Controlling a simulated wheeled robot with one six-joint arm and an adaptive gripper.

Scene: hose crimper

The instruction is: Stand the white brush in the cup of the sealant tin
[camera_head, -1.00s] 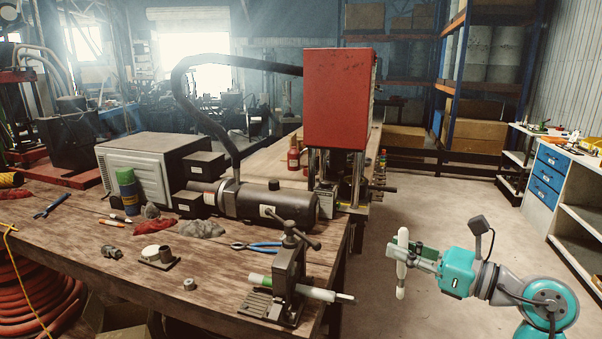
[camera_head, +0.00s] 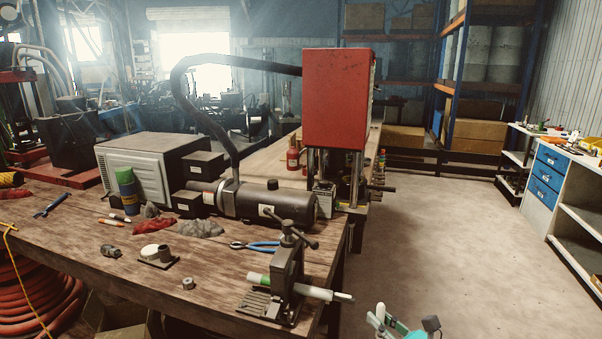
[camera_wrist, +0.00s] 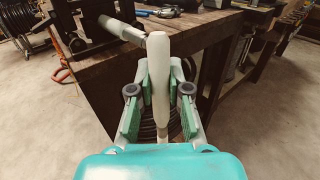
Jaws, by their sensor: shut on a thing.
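The white brush (camera_wrist: 158,72) stands upright in the wrist view, between the green pads of my gripper (camera_wrist: 160,112), which is shut on it. Its lower end is partly hidden by the gripper. In the head view my gripper (camera_head: 385,322) is at the bottom edge, right of the bench and mostly cut off; I cannot clearly make out the brush there. The sealant tin (camera_head: 158,256) appears to be the low piece with a pale top and a small cup at its right side, on the bench near the front. The gripper is well to the right of it, apart.
A vise (camera_head: 288,275) at the bench's right corner holds a white and green tube (camera_head: 315,292) that sticks out past the edge. Blue-handled pliers (camera_head: 258,247), a metal nut (camera_head: 188,283) and a fitting (camera_head: 111,251) lie near the tin. The floor on the right is clear.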

